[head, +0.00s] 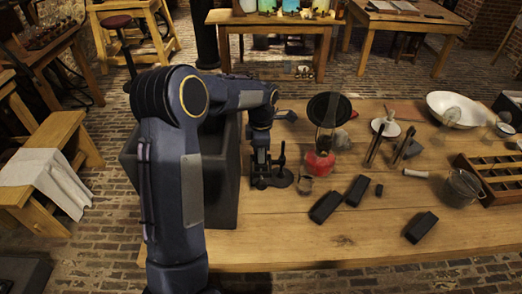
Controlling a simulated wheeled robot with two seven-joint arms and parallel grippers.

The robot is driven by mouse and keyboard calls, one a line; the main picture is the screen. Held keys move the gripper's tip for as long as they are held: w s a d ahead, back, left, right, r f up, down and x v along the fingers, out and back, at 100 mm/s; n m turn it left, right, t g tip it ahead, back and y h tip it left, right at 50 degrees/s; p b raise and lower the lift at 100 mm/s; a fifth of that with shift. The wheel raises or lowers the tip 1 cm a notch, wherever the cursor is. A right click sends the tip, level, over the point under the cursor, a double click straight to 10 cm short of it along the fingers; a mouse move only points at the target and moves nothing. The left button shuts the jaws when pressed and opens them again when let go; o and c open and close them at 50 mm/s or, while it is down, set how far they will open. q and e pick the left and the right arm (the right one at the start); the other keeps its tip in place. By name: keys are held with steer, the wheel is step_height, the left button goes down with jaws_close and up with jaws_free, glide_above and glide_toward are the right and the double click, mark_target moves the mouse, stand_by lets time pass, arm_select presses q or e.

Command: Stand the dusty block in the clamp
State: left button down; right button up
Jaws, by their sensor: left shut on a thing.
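My left gripper (262,172) points down at the table's left part, next to a small dark stand with a round base and a thin post, which looks like the clamp (282,178). The gripper is shut on a dark thing that looks like the dusty block; its outline merges with the fingers and the stand. I cannot tell whether it touches the clamp. Dark blocks lie flat on the table to the right: one (326,207), another (357,190) and one near the front edge (421,227). My right gripper is not in view.
A lamp-like thing with a red base (320,163) and a glass jar (305,184) stand close right of the gripper. A metal pot (460,187), a compartment tray (492,178) and a white bowl (455,108) are at the right. The table's front middle is clear.

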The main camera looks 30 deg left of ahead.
arm_select(q)
steer(key=shift+f+b, duration=0.35)
steer(key=shift+f, duration=0.2)
steer(key=c, duration=1)
jaws_free()
steer(key=shift+r, duration=0.15)
step_height(320, 180, up, 8)
steer(key=shift+f, duration=0.15)
